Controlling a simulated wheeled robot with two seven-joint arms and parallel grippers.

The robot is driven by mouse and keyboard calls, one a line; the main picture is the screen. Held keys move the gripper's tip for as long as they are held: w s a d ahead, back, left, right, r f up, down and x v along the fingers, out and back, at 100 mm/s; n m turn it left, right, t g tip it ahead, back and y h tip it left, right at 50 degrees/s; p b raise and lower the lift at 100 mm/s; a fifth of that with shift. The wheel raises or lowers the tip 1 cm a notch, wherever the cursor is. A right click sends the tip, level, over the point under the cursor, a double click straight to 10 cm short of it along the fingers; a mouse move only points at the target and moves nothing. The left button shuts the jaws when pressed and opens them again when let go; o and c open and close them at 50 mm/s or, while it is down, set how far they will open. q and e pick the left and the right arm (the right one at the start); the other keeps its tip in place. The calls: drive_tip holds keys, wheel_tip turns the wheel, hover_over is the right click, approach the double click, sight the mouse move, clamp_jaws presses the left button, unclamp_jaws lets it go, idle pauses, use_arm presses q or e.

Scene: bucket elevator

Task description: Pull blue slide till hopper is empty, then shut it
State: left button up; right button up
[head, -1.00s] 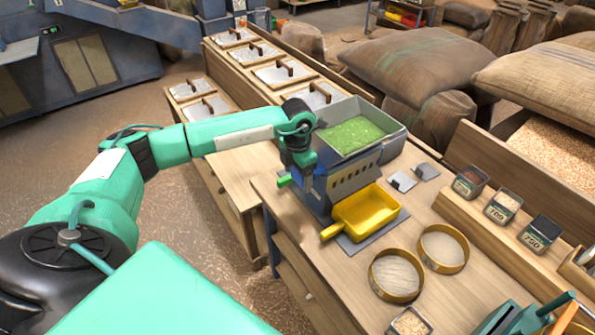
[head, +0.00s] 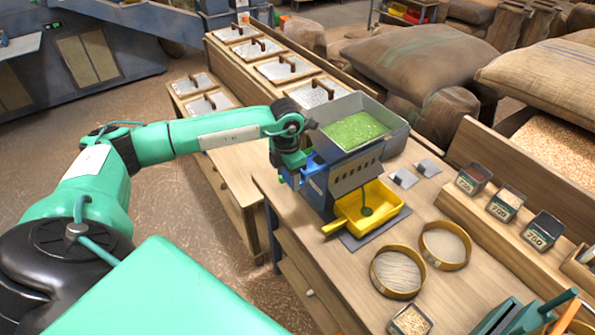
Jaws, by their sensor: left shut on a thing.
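The grey hopper (head: 393,137) stands on the bench with a bed of green grain (head: 354,131) inside. The blue slide (head: 314,162) shows partly at the left side of the hopper body. My left gripper (head: 289,178) is shut on the slide's end, and the fingers and wrist hide most of the handle. A thin dark green stream runs from under the hopper body into the yellow scoop (head: 386,204), where a small green heap (head: 367,211) lies.
Two round sieves (head: 397,272) (head: 445,246) lie in front of the scoop. Small grey plates (head: 403,178) lie right of the hopper. Labelled sample boxes (head: 505,204) stand on a wooden ledge at the right. Lidded bins (head: 284,69) line up behind.

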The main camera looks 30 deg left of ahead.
use_arm(q)
drive_tip(key=shift+s+a, duration=0.2)
drive_tip(key=shift+s, duration=0.25)
drive_tip(key=o, duration=1.3)
drive_tip(key=shift+c, duration=0.2)
drive_tip(key=shift+o, duration=0.7)
drive_tip(key=shift+s+a, duration=0.1)
drive_tip(key=shift+s, duration=0.05)
